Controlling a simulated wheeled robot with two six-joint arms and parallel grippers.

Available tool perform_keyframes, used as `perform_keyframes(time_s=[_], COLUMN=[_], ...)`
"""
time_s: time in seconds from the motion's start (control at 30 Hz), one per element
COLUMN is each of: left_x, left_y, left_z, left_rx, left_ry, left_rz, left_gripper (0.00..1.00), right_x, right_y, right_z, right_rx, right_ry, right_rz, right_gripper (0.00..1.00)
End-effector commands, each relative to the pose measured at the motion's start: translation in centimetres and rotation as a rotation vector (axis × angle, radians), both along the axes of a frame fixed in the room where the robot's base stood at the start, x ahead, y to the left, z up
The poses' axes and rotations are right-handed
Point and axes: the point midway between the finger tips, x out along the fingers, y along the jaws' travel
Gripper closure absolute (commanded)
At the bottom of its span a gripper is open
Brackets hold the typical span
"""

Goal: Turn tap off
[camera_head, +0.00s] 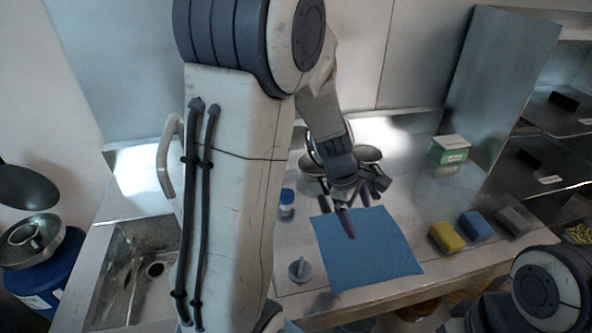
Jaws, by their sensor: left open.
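The tap's pale curved spout (167,152) rises behind the sink (122,262) at the left. My left arm stands in front of it and hides the rest of the tap, including any handle. The metal basin shows a round drain; I see no clear water stream in the visible part. My left gripper (362,205) is open and empty, above the back part of a blue cloth (370,255), well to the right of the tap. My right arm shows at the bottom right, but its gripper is out of view.
A blue-lidded jar (287,203) and a grey knobbed item (300,270) stand on the counter. Yellow (446,237) and blue (476,226) sponges lie right. A green-white box (449,150) stands behind. A blue drum (45,270) with pans is far left.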

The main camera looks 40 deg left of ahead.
Motion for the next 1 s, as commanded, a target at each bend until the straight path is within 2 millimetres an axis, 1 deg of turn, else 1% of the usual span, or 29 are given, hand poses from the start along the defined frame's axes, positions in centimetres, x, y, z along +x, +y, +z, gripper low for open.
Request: perform_keyframes(time_s=[0.03,0.07,0.1,0.17,0.2,0.3,0.4,0.5,0.57,0.67,0.9,1.0], left_x=[1.3,1.9,2.4,2.6,2.5,1.8,1.0,0.6,0.8,1.3,3.1,3.7], left_y=[4.2,6.4,9.2,13.3,15.7,20.6,23.5,24.7,24.9,24.9,24.9,24.9], left_z=[1.0,0.9,0.8,0.5,0.3,-0.3,-0.8,-1.5,-2.1,-3.5,-7.8,-9.2], left_rx=[-0.042,-0.067,-0.099,-0.143,-0.171,-0.226,-0.263,-0.280,-0.284,-0.284,-0.282,-0.281], left_ry=[0.026,0.034,0.045,0.057,0.062,0.069,0.071,0.072,0.074,0.073,0.073,0.073], left_rz=[0.250,0.388,0.562,0.801,0.942,1.222,1.393,1.469,1.484,1.484,1.479,1.477], left_gripper=[0.02,0.02,0.02,0.02,0.02,0.02,0.02,0.02,0.02,0.02,0.02,0.02], right_x=[0.0,0.0,0.0,0.0,0.0,0.0,0.0,0.0,0.0,0.0,0.0,0.0], right_y=[0.0,0.0,0.0,0.0,0.0,0.0,0.0,0.0,0.0,0.0,0.0,0.0], right_z=[2.3,2.9,3.6,4.6,5.1,6.0,6.5,6.5,6.2,5.6,4.0,3.6], right_rx=[0.000,0.000,0.000,0.000,0.000,0.000,0.000,0.000,0.000,0.000,0.000,0.000], right_ry=[0.000,0.000,0.000,0.000,0.000,0.000,0.000,0.000,0.000,0.000,0.000,0.000], right_rz=[0.000,0.000,0.000,-0.001,-0.001,-0.001,-0.001,-0.001,-0.001,-0.002,-0.002,-0.002], right_gripper=[0.64,0.64,0.64,0.64,0.64,0.64,0.64,0.64,0.64,0.64,0.64,0.64])
